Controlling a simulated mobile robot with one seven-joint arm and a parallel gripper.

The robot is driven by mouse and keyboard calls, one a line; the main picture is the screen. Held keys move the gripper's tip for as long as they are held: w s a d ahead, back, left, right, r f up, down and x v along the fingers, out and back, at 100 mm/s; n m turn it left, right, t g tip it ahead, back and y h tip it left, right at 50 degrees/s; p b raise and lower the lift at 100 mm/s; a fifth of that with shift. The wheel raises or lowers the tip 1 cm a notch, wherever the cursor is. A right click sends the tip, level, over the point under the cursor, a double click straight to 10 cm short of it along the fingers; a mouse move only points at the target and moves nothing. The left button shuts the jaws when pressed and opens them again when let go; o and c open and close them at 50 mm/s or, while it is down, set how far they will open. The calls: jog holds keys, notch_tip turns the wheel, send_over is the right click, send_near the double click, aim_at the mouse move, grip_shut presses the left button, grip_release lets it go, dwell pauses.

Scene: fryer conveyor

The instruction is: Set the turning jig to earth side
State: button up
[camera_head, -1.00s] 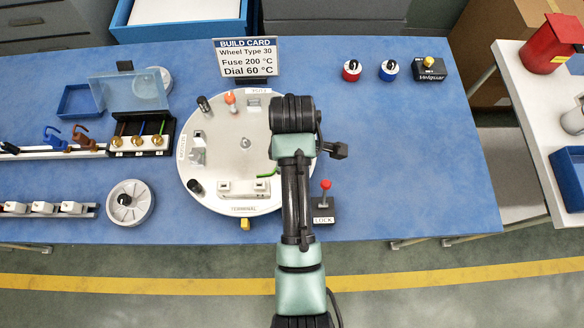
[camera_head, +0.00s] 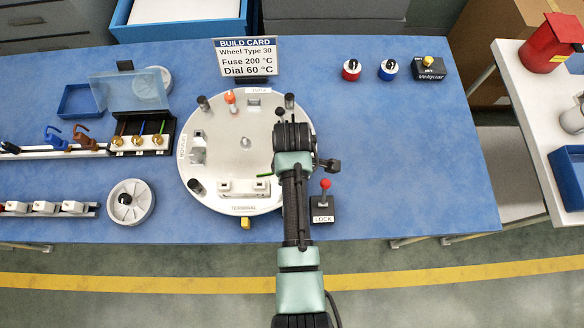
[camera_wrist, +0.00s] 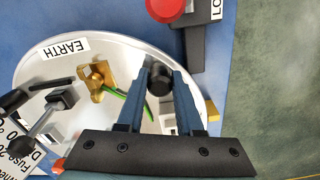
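The turning jig (camera_head: 222,128) is a round pale grey disc with upright dark posts near its rim. Its TERMINAL label (camera_head: 244,208) faces the front, by a yellow marker (camera_head: 245,223) at the table edge. Its EARTH label (camera_wrist: 66,49) shows in the wrist view; my arm hides that side in the head view. My gripper (camera_wrist: 161,68) is over the jig's right side, its fingers apart on either side of a black post (camera_wrist: 158,82). I cannot tell whether they touch it. A red-knobbed LOCK lever (camera_head: 325,184) stands just right of the jig.
The build card (camera_head: 246,60) stands behind the jig. A green wire (camera_wrist: 117,92) and brass part lie on the jig near my gripper. A grey wheel (camera_head: 130,202) and part racks are at left.

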grip_shut()
dwell(1.1)
